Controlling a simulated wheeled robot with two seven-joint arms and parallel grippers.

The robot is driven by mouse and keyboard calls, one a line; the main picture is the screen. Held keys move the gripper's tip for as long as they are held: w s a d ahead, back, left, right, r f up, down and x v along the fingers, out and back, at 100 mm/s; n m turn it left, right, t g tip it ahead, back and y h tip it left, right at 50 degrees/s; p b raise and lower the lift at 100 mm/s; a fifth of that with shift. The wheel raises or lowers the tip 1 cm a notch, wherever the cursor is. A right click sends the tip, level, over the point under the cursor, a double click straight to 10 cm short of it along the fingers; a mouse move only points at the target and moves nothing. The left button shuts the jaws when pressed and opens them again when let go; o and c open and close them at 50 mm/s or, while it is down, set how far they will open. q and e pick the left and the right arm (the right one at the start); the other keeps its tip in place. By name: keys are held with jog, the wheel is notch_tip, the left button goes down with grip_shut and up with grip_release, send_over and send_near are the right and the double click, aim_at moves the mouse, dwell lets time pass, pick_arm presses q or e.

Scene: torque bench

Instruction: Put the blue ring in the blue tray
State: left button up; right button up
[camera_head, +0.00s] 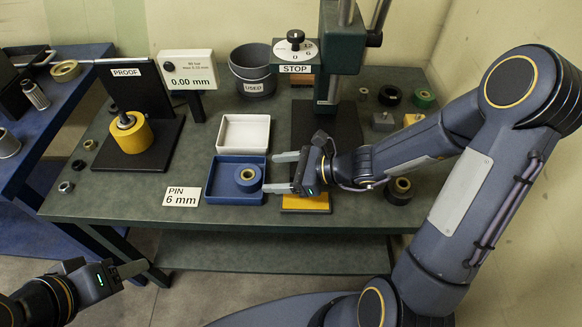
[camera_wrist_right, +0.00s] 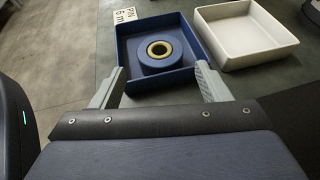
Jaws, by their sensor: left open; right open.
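The blue ring (camera_head: 248,175) lies flat inside the blue tray (camera_head: 222,194) on the bench. In the right wrist view the ring (camera_wrist_right: 140,62) has a pale yellow inner rim and sits within the walls of the blue tray (camera_wrist_right: 197,45). My right gripper (camera_head: 270,172) is open and empty at the tray's right side, its fingers apart and pointing toward the ring. It also shows in the right wrist view (camera_wrist_right: 160,82), with the ring beyond its fingertips. My left gripper (camera_head: 135,267) is low at the left, off the bench, with its jaws open and nothing in them.
A white tray (camera_head: 243,131) stands directly behind the blue one. A PIN 6 mm card (camera_head: 182,197) lies left of it. A grey bucket (camera_head: 253,72), the proof stand with a yellow roller (camera_head: 131,134), and the press (camera_head: 345,60) stand further back. Small rings and parts lie at the right.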

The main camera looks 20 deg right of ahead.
jog(key=shift+v, duration=1.85)
jog(key=s+r+n+g+h, duration=0.3)
jog(key=s+r+n, duration=0.4)
jog(key=s+n, duration=0.55)
jog(key=s+d+r+n+t+h, duration=0.1)
jog(key=s+d+n+t+h, duration=0.1)
jog(key=s+d+n+h, duration=0.2)
jog(key=d+n+h, duration=0.1)
jog(key=d+n, duration=0.2)
jog(key=n, duration=0.2)
jog(key=shift+s+n, duration=0.35)
jog(key=shift+r, duration=0.15)
notch_tip(320, 180, up, 3)
jog(key=p, duration=0.3)
